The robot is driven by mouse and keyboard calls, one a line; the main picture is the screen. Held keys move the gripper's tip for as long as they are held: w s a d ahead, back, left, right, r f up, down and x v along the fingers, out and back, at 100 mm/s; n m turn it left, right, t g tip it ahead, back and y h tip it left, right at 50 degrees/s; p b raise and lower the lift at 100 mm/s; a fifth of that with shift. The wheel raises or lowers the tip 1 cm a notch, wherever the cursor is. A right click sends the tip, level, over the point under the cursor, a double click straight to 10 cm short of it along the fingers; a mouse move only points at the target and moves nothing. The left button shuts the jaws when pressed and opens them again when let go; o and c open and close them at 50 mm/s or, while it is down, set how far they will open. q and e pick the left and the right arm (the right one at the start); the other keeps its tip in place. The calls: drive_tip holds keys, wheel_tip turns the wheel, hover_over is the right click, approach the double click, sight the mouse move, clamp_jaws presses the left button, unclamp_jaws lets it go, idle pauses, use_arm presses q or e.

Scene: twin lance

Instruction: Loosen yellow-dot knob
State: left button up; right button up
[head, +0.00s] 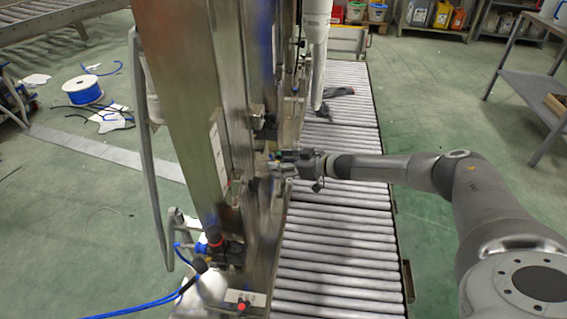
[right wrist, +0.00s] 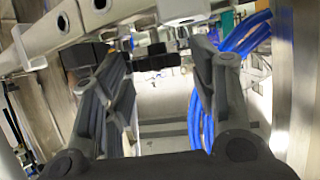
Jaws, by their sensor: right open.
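My right gripper (head: 284,162) is in the middle of the head view, close against the right side of the tall steel column (head: 190,80). In the right wrist view my right gripper (right wrist: 165,85) is open, with its two dark fingers wide apart. A black knob-like part (right wrist: 157,62) shows in the gap between them, apart from both fingers. I see no yellow dot on it, so I cannot tell whether it is the yellow-dot knob. Other black knob-like parts (head: 266,126) sit higher on the column.
A roller conveyor (head: 335,220) runs beside the column under my right arm. Blue hoses (right wrist: 235,40) hang close by the right finger. A pale metal bar (right wrist: 60,25) crosses the wrist view's upper left. Green floor is free at right (head: 440,110).

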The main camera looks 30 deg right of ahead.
drive_tip(key=v, duration=1.2)
